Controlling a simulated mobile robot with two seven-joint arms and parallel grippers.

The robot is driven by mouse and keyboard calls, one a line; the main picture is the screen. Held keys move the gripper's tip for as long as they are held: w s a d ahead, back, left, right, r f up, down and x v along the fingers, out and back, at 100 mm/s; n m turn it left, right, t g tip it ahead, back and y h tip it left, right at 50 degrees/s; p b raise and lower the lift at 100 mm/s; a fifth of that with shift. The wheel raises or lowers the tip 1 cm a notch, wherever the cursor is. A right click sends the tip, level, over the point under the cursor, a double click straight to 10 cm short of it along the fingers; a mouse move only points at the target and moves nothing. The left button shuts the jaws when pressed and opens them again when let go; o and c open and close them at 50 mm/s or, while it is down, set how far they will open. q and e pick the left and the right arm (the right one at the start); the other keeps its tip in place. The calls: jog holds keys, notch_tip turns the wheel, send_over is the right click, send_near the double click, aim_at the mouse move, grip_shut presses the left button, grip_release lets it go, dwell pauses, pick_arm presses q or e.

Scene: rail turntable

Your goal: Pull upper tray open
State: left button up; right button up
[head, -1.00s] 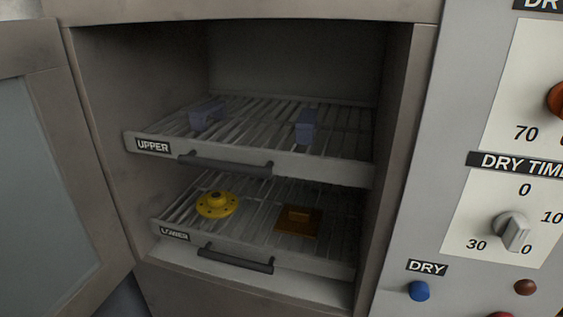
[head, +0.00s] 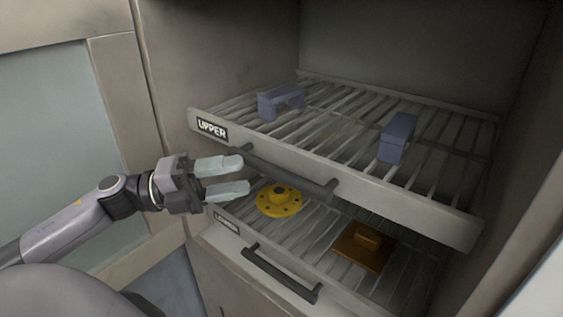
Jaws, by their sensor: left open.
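The upper tray (head: 400,192) is a grey wire rack with a front plate labelled UPPER, inside the open cabinet. Its dark bar handle (head: 285,172) runs along the front plate. Two blue-grey blocks, one at the left (head: 281,101) and one at the right (head: 397,137), sit on the rack. My left gripper (head: 236,176) is open and empty, its two pale fingers pointing right, by the left end of the upper handle. I cannot tell whether it touches the handle. My right gripper is not in view.
The lower tray (head: 330,296), with its own dark handle (head: 280,274), sits below and holds a yellow flanged disc (head: 279,200) and an orange-brown plate (head: 362,247). The open cabinet door (head: 60,120) stands at the left, behind my left arm.

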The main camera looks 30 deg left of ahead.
aim_at(263, 172)
pick_arm(q)
jog(key=shift+w+d+r, duration=0.25)
jog(key=shift+w+d, duration=0.05)
jog(key=shift+d, duration=0.25)
jog(key=shift+p+x, duration=0.6)
jog(key=shift+x, duration=2.2)
jog(key=shift+f, duration=0.1)
grip_shut()
